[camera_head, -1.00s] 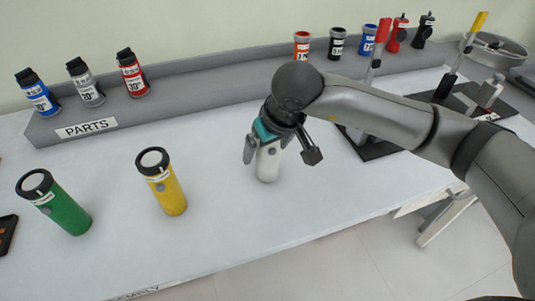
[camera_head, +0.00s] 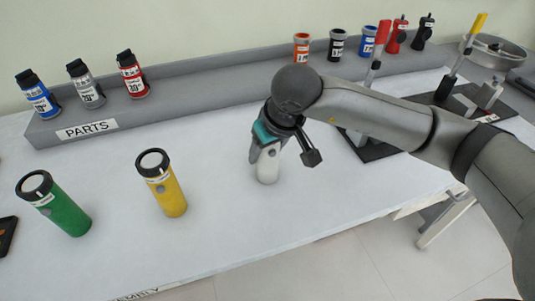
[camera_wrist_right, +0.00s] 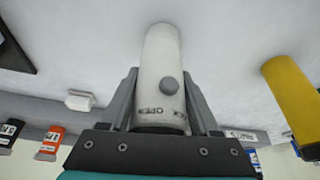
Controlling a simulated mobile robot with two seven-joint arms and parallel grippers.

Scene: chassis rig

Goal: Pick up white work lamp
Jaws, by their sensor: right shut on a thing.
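The white work lamp (camera_head: 267,168) stands on the white table, its top hidden by my right gripper in the head view. My right gripper (camera_head: 266,150) is above it with its fingers down along its sides, shut on it. In the right wrist view the lamp (camera_wrist_right: 160,75) lies between the two fingers of the right gripper (camera_wrist_right: 160,105), with a grey round button and dark lettering on its side. The lamp's base appears to rest on the table. My left gripper is not in view.
A yellow lamp (camera_head: 168,190) and a green lamp (camera_head: 62,208) stand to the left. A grey parts shelf (camera_head: 200,92) with several small canisters runs along the back. A dark fixture board (camera_head: 375,148) is at the right. The table front is clear.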

